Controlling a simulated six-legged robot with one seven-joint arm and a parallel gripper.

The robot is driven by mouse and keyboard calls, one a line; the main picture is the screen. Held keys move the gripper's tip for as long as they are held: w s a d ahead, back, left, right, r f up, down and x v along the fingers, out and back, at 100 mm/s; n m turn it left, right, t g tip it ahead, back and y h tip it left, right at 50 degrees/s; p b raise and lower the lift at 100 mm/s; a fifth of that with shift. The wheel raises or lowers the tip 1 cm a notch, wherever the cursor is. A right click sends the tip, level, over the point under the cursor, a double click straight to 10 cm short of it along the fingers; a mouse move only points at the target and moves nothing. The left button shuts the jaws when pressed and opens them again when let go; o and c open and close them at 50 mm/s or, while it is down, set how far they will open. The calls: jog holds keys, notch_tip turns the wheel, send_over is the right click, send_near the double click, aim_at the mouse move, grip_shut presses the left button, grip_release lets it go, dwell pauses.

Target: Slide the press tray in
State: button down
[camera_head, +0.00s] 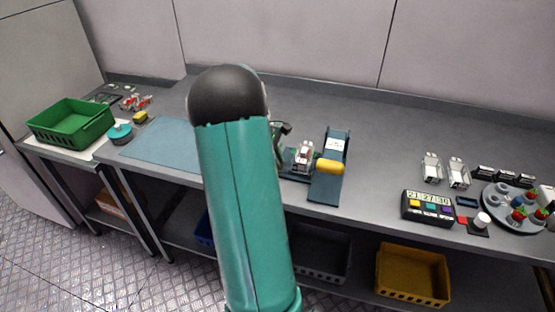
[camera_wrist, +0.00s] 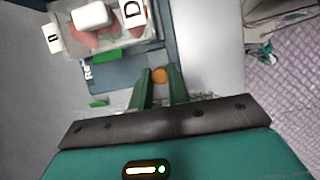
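The press stands on the bench in the head view, with a long dark blue base (camera_head: 325,190) and a yellow cylinder (camera_head: 329,167) lying across it. To its left is a small white and red unit (camera_head: 303,155). In the wrist view, a clear tray (camera_wrist: 125,48) holds red pieces under white blocks, on a dark blue base. My gripper (camera_wrist: 160,72) has its two green fingers close around a round orange knob (camera_wrist: 159,76), which fills the narrow gap between the tips. In the head view my arm hides most of the gripper.
A green crate (camera_head: 70,122) stands at the far left, and a blue mat (camera_head: 160,145) lies left of my arm. A dark display box (camera_head: 427,207) and a round tray (camera_head: 515,208) with fruit are on the right. Bare bench lies behind the press.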

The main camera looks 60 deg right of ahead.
aim_at(306, 163)
jog(key=s, duration=0.3)
jog(key=s+d, duration=0.1)
jog(key=s, duration=0.5)
jog(key=shift+s+d, duration=0.2)
jog(key=shift+d, duration=0.05)
jog(key=c, duration=1.3)
grip_release()
jog(key=shift+s, duration=0.1)
jog(key=shift+w+r, duration=0.25)
jog(key=v, duration=1.3)
jog(key=shift+r, duration=0.1)
jog(key=shift+w+a, duration=0.1)
